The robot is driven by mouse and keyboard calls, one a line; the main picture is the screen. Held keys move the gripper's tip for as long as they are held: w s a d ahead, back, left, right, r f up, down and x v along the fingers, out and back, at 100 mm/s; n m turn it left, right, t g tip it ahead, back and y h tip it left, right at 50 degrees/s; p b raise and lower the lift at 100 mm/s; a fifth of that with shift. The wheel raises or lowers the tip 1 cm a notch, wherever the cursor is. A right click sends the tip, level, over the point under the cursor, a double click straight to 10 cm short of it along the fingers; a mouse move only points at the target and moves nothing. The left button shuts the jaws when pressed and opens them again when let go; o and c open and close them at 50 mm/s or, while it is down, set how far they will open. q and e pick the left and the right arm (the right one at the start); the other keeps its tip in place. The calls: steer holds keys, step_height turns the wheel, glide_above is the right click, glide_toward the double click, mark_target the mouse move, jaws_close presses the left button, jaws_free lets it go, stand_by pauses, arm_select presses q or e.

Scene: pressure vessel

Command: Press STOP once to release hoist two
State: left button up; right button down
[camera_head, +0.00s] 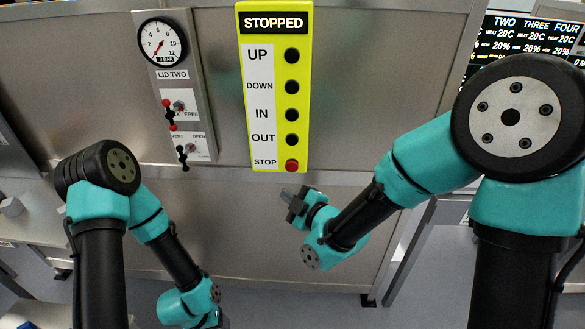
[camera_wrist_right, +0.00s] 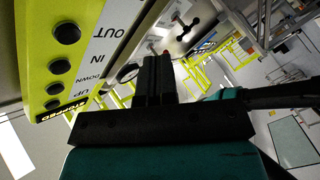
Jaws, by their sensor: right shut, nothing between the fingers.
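A yellow hoist panel (camera_head: 302,20) on the grey vessel wall has black UP, DOWN, IN and OUT buttons in a column. The red STOP button (camera_head: 291,165) is at its bottom, and the display (camera_head: 275,23) at its top reads STOPPED. My right gripper (camera_head: 288,194) is just below the STOP button, apart from it in the head view. In the right wrist view the gripper (camera_wrist_right: 157,65) has its fingers together and empty. There the panel (camera_wrist_right: 40,45) fills the left side, and a small red spot shows beside the fingertips. My left gripper is beyond the bottom edge.
A LID TWO panel (camera_head: 201,75) with a pressure gauge (camera_head: 161,42) and two small levers stands left of the hoist panel. A dark screen (camera_head: 525,40) with TWO, THREE and FOUR readings is at the top right. The wall below the panel is bare.

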mark_target(292, 171)
steer(key=w, duration=0.8)
steer(key=shift+w+d, duration=0.15)
steer(key=shift+d, duration=0.15)
stand_by(1.8)
steer(key=shift+w, duration=0.4)
steer(key=shift+w+d, duration=0.1)
steer(key=shift+w, duration=0.4)
stand_by(0.8)
steer(key=shift+s, duration=0.95)
steer(key=s, duration=0.5)
steer(key=shift+a, duration=0.25)
